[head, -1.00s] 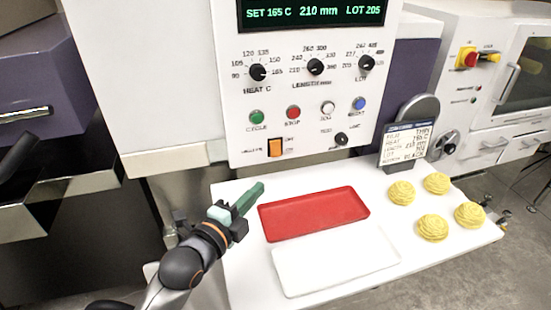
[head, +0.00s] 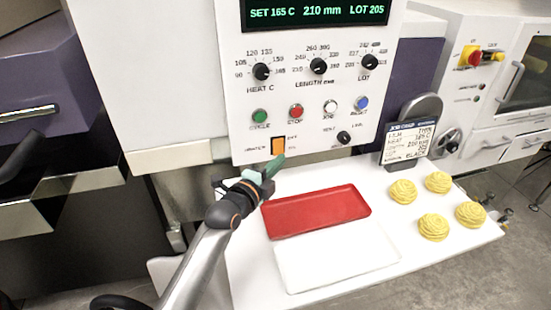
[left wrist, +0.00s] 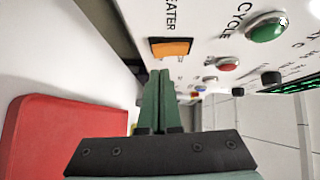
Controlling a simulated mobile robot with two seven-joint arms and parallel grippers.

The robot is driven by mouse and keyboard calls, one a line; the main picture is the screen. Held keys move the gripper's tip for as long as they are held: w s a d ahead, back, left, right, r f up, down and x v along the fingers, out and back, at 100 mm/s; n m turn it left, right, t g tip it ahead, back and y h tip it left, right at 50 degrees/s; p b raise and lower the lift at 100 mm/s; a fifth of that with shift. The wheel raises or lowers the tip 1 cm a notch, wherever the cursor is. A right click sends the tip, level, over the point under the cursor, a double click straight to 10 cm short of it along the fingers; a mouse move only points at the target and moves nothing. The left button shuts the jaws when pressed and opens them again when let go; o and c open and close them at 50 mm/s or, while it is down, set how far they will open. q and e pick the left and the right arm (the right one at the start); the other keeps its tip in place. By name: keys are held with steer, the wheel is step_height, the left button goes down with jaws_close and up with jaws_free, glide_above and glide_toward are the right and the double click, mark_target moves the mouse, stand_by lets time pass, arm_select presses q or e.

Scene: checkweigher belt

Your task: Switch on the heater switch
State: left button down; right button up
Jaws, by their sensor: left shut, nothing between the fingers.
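The heater switch (head: 278,146) is an orange rocker at the lower left of the white control panel (head: 240,100), with a "HEATER" label beside it. It also shows in the left wrist view (left wrist: 171,47), beyond and a little above the fingertips. My left gripper (head: 276,163) is shut and empty, with its green fingers pointing up at the panel just below the switch. In the head view the fingertips overlap the area at the switch's lower edge; I cannot tell if they touch the panel. My right gripper is not in view.
Above the switch are the green cycle button (head: 260,116), the red stop button (head: 296,112), other buttons and three black knobs. A display reads SET 165 C. A red tray (head: 318,210) and a white tray (head: 335,255) lie on the table below, with yellow nests (head: 433,227) at right.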

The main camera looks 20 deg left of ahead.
arm_select(q)
steer(key=shift+w+a+f, duration=0.1)
steer(key=shift+w+a, duration=0.4)
steer(key=shift+w, duration=0.2)
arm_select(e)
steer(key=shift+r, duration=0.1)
arm_select(q)
steer(key=shift+w+a+f+b, duration=0.1)
steer(key=shift+w+a+b, duration=0.1)
steer(key=shift+b, duration=0.5)
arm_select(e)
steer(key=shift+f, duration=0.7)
arm_select(q)
steer(key=shift+s+d+f, duration=0.1)
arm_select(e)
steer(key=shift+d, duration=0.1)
